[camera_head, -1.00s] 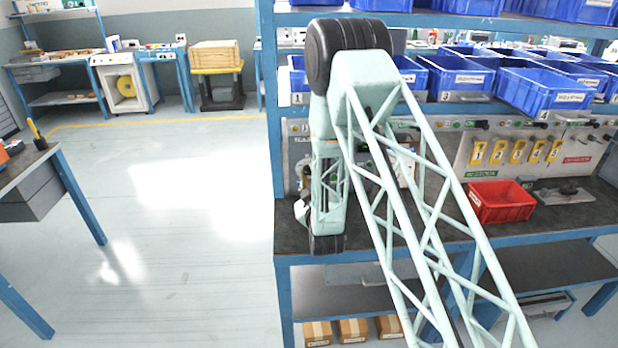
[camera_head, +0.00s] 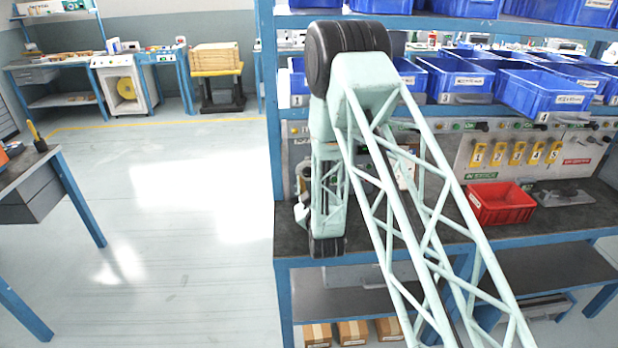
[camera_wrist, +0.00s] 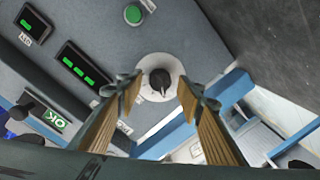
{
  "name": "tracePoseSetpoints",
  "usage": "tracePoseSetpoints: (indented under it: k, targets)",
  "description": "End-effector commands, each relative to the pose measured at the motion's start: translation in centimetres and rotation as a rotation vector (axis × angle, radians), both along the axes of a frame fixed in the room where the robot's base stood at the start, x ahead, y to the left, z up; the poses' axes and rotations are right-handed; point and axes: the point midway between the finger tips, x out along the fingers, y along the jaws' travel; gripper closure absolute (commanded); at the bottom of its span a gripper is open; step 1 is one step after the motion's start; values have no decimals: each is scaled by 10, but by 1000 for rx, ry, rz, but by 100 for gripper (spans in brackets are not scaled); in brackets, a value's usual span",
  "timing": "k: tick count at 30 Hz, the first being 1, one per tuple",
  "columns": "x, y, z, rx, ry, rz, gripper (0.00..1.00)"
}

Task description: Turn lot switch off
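In the wrist view, a black rotary knob (camera_wrist: 160,80) with a light pointer mark sits on a round pale plate on the grey panel. I cannot read a label that names it as the lot switch. My gripper (camera_wrist: 159,90) is open, with one brown ribbed finger on each side of the knob. A gap shows between the knob and each finger. I cannot tell how near the fingertips are to the panel. In the head view, my own arm hides the knob, and the gripper is not clearly visible.
The panel also carries a green button (camera_wrist: 133,14), a dark green-lit display (camera_wrist: 83,65) and an OK label (camera_wrist: 53,120). In the head view, a red bin (camera_head: 501,204) stands on the bench to the right. Blue bins (camera_head: 543,93) fill the shelf above. The floor at left is clear.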

Motion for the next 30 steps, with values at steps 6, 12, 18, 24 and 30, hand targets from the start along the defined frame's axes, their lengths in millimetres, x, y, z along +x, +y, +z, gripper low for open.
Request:
tracePoseSetpoints:
  k: [6, 12, 18, 24, 30]
  targets:
    - [-16, -3, 0, 0, 1, 0, 66]
    - [-41, -8, 1, -2, 3, 0, 66]
    - [-70, -14, 2, -2, 3, 1, 66]
    - [-95, -19, 4, 0, 2, 1, 66]
    - [-110, -23, 5, 0, 1, -1, 66]
